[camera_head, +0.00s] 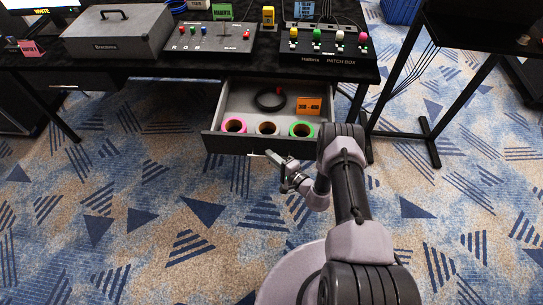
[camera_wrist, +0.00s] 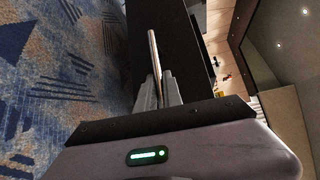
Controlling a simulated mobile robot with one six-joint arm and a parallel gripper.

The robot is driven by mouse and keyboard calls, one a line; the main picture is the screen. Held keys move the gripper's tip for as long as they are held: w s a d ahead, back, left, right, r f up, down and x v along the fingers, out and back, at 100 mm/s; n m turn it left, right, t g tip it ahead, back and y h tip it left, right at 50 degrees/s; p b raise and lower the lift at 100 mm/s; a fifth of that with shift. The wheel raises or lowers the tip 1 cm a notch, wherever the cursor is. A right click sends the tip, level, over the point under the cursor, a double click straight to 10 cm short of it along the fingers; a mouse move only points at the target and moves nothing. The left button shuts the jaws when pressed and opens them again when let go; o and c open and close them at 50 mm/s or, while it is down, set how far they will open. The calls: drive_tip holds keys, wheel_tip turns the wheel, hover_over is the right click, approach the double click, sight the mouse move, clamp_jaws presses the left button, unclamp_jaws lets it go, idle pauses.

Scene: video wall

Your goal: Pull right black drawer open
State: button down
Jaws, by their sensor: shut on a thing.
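The right black drawer (camera_head: 228,145) hangs open under the black desk, its grey inside showing in the head view. My gripper (camera_head: 268,155) is at the drawer's front face. In the wrist view my gripper (camera_wrist: 158,84) is shut on the drawer's thin metal bar handle (camera_wrist: 153,50), which runs away from the fingers along the black drawer front (camera_wrist: 178,50). My arm hides the right end of the drawer front in the head view.
The drawer holds pink, white and green tape rolls (camera_head: 267,128), a black coil (camera_head: 269,99) and an orange box (camera_head: 308,106). The desk (camera_head: 200,68) carries a grey case (camera_head: 118,32), an RGB panel (camera_head: 210,37) and a patch box (camera_head: 325,43). A black stand (camera_head: 432,140) is at right. Carpet left of my gripper is clear.

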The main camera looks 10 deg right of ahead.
drive_tip(key=shift+w, duration=0.1)
drive_tip(key=c, duration=1.5)
unclamp_jaws()
drive_tip(key=p+v, duration=0.5)
drive_tip(key=v, duration=1.2)
drive_tip(key=shift+s, duration=0.25)
drive_tip(key=shift+d, duration=0.15)
